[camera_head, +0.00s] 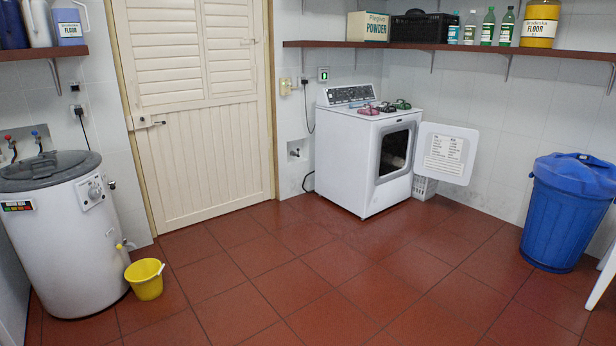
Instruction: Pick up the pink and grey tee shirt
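Small folded or crumpled cloth-like items lie on top of the white front-loading machine (350,135) by the back wall. The leftmost one looks pink with some grey (369,110); it may be the tee shirt, but it is too small to be sure. Beside it are a darker item (386,107) and a green one (402,104). The machine's door (446,152) stands wide open to the right, and its drum is dark inside. Neither of my grippers is clearly in view.
The red tiled floor (300,290) is clear in the middle. A white cylindrical washer (65,250) and yellow bucket (145,279) stand left. A blue lidded bin (565,220) stands right. A white piece (606,265) cuts in at the right edge. Shelves (450,47) hold bottles.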

